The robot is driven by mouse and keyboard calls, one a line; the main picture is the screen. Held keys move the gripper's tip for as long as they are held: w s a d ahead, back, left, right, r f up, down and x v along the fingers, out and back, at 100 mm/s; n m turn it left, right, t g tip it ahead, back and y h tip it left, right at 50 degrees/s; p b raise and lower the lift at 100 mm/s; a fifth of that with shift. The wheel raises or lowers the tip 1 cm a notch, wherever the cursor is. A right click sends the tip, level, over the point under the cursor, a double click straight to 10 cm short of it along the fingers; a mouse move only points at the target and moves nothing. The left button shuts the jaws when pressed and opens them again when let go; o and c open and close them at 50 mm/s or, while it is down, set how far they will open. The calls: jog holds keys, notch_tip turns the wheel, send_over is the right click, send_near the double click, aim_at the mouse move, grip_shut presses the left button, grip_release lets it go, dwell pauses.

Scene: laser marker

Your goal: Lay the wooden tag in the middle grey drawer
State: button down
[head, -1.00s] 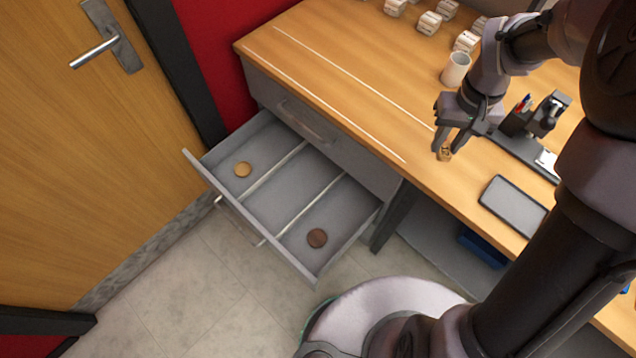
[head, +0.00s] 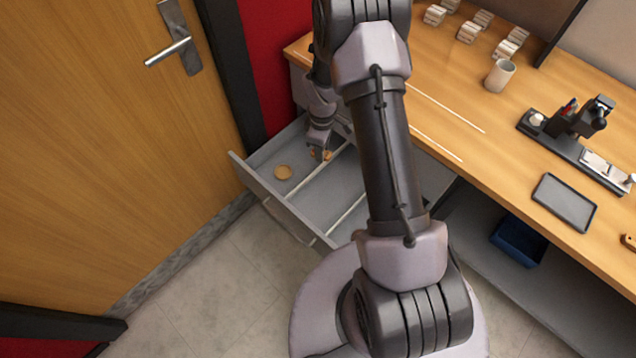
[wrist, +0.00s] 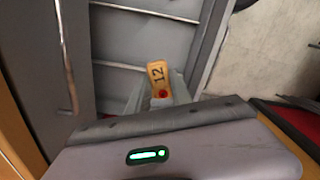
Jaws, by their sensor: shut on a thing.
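The wooden tag (wrist: 157,75) is small and tan, with a "12" and a red spot. My gripper (wrist: 160,92) is shut on it, with a finger on each side. In the head view my gripper (head: 320,152) is over the left part of the open grey drawer (head: 262,193), and a bit of the tag (head: 327,156) shows at its fingertips. Light dividers (head: 322,180) split the drawer into compartments. The tag appears close to the left divider in the picture; its height above the floor is unclear. My arm hides the drawer's right part.
A round wooden disc (head: 283,172) lies in the left compartment. The door (head: 110,150) stands left. A blue bin (head: 517,240) sits below the worktop.

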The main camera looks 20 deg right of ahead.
jog(key=s+d+f+n, duration=0.2)
jog(key=s+f+n, duration=0.2)
jog(key=f, duration=0.5)
jog(key=s+d+f+n+p, duration=0.1)
jog(key=s+f+n, duration=0.3)
jog(key=f, duration=0.5)
jog(key=s+d+f+n, duration=0.2)
jog(key=s+f+n, duration=0.3)
jog(key=s+f, duration=0.2)
jog(key=shift+s+d+f, duration=0.1)
jog(key=shift+d+f, duration=0.05)
jog(key=shift+f, duration=0.4)
jog(key=shift+s+d+f, duration=0.1)
jog(key=shift+d+f, duration=0.05)
jog(key=shift+f, duration=0.35)
jog(key=b, duration=0.5)
send_over(320, 205)
notch_tip(320, 205, down, 2)
jog(key=shift+w, duration=0.1)
notch_tip(320, 205, down, 4)
jog(key=shift+r+b, duration=0.25)
jog(key=shift+b, duration=0.65)
jog(key=shift+r, duration=0.15)
